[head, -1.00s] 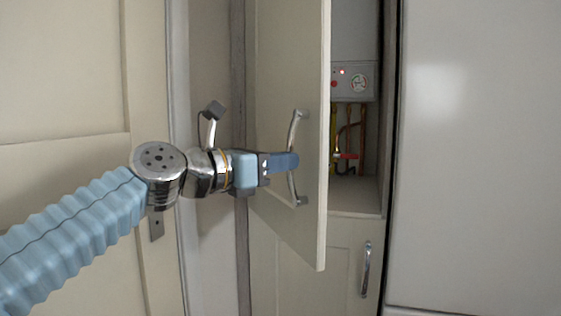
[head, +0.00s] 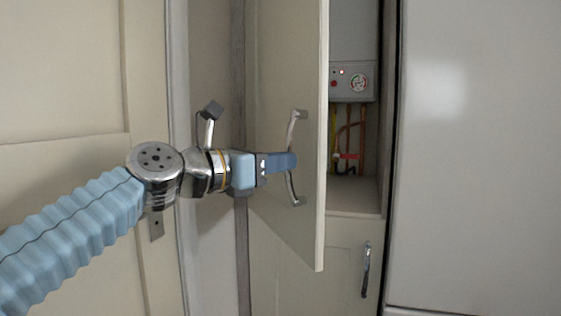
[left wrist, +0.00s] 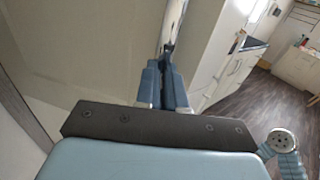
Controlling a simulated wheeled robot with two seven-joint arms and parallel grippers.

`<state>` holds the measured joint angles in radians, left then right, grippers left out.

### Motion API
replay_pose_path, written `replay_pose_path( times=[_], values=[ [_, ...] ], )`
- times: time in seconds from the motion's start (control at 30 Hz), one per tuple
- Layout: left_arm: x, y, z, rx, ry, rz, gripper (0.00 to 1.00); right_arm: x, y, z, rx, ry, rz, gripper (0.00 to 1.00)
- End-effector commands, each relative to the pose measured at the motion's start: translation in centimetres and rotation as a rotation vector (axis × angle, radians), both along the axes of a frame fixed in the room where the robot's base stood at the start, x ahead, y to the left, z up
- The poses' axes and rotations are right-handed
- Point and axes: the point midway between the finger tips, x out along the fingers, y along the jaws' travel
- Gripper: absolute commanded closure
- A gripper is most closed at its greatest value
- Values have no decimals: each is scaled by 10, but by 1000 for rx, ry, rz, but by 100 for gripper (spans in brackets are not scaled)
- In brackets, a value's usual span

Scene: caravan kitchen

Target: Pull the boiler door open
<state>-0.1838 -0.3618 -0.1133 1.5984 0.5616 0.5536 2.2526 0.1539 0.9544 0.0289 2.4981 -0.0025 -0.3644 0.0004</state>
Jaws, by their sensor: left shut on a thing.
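The boiler door (head: 310,220) is a tall cream panel, standing well open and hinged on its left side. Its curved metal handle (head: 297,120) is upright on the door's outer face. My left gripper (head: 290,160) is shut on the middle of the handle. In the left wrist view the blue fingers (left wrist: 167,85) are together around the handle (left wrist: 170,38). Behind the door's free edge, the boiler (head: 354,80) shows with a red light and a round gauge. Its left part is hidden by the door. My right gripper is in neither view.
Pipes (head: 350,140) hang below the boiler, above a bare shelf. A lower cupboard door with its own handle (head: 366,270) is closed beneath. A large pale panel (head: 480,150) stands at the right. A cream door (head: 60,90) stands at the left, close to my arm.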

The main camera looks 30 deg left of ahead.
Motion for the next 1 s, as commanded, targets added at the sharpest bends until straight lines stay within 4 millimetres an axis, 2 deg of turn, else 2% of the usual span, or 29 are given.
replay_pose_path(
  times=[0.3, 0.4, 0.53, 0.77, 0.8, 0.9, 0.97, 1.0],
  values=[
    [-45, 61, 4, -7, -4, 20, 100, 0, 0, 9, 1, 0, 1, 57],
    [-54, 73, 4, -6, -5, 20, 100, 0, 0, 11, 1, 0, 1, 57],
    [-59, 80, 3, -6, -6, 18, 100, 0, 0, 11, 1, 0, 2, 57],
    [-58, 80, 3, -5, -5, 17, 100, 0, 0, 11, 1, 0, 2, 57],
    [-58, 80, 3, -5, -5, 17, 90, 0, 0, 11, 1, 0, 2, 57],
    [-58, 79, 2, -4, -5, 15, 75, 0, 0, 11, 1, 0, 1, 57],
    [-58, 78, 2, -4, -4, 13, 67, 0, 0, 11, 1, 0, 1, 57],
    [-58, 78, 2, -4, -4, 12, 67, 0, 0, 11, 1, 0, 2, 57]
  ],
)
